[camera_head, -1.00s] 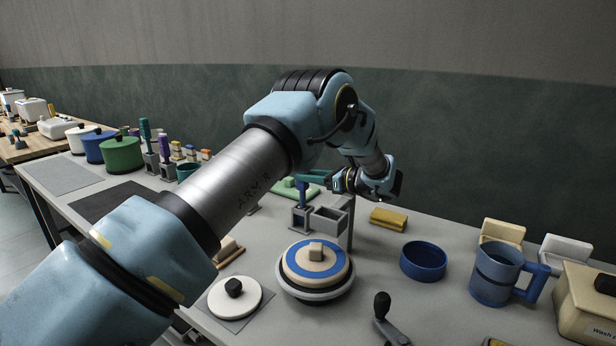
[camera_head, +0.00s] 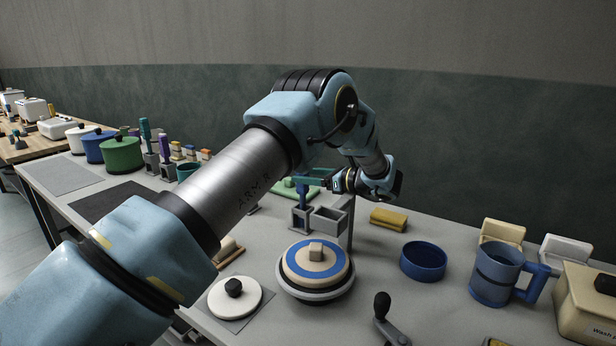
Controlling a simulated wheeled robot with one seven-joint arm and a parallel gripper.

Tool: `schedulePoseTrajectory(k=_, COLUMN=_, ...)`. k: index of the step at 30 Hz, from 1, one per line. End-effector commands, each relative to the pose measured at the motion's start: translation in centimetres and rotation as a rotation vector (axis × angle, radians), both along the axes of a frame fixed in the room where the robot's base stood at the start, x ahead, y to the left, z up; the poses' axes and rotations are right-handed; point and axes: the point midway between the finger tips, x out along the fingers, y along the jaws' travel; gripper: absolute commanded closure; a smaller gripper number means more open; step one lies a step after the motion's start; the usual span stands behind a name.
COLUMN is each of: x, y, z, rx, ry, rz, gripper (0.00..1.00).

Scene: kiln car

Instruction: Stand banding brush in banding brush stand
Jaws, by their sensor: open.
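A blue-handled brush (camera_head: 303,196), which I take to be the banding brush, stands upright in a small grey stand (camera_head: 301,220) behind the banding wheel. My gripper (camera_head: 309,182) reaches in from the right at the height of the handle's top. Its jaws are open, with teal fingers pointing left beside the handle's upper end. Whether the fingers touch the handle cannot be told. The brush's lower end is hidden in the stand.
A grey open box (camera_head: 328,220) and a thin post adjoin the stand. The banding wheel (camera_head: 316,271) is in front. A yellow block (camera_head: 389,219), blue ring (camera_head: 424,261) and blue mug (camera_head: 496,276) stand to the right. Teal and purple brushes (camera_head: 146,132) stand at left.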

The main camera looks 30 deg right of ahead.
Motion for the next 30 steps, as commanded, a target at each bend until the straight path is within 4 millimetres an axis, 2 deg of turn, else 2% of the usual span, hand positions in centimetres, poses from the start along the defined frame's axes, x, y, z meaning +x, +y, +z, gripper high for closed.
schedulePoseTrajectory(k=30, x=-3.2, y=-1.8, z=0.5, rx=0.001, ry=0.0, rz=0.0, gripper=0.28)
